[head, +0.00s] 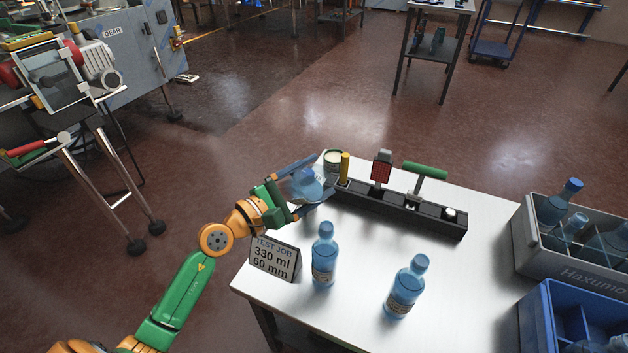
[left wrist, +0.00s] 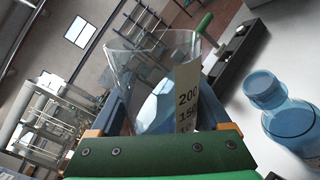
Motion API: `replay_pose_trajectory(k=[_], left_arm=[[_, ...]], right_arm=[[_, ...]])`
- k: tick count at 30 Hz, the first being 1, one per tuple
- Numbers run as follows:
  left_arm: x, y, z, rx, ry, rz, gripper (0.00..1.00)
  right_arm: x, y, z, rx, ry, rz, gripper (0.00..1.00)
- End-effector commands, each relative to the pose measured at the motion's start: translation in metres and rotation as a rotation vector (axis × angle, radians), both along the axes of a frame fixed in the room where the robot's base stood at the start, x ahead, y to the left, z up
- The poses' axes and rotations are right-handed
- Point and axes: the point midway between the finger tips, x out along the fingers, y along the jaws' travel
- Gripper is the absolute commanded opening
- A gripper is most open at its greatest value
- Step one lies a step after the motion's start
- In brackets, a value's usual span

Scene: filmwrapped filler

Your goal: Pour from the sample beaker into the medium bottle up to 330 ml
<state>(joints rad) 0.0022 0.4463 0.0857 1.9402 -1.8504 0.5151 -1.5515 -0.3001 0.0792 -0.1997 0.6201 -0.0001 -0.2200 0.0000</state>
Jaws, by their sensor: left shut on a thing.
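The sample beaker (head: 306,184) is clear glass with blue liquid inside. In the left wrist view the beaker (left wrist: 150,60) shows a scale with 200 and 150 marks, and its liquid lies slanted across the picture. My left gripper (head: 318,182) is shut around the beaker at the table's left back corner, behind the nearer-left bottle. Two blue capped bottles stand upright on the table: one at left (head: 323,258), one at right (head: 406,288). I cannot tell which is the medium bottle. One bottle (left wrist: 290,120) shows at the right of the left wrist view. My right gripper is out of view.
A sign (head: 275,259) reads "TEST JOB 330 ml 60 mm". A black fixture (head: 400,208) with a yellow post, red block and green handle lies along the table's back; a pale jar (head: 332,160) is beside it. Grey (head: 528,250) and blue (head: 540,325) crates stand right.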

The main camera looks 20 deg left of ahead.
Motion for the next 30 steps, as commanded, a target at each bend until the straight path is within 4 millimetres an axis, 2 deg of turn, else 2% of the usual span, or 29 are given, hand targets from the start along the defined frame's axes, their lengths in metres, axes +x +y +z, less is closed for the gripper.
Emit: replay_pose_trajectory(k=[30], left_arm=[[0.001, 0.002, 0.015, 0.198, -0.099, 0.000, 0.03]], right_arm=[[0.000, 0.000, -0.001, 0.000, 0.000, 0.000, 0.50]])
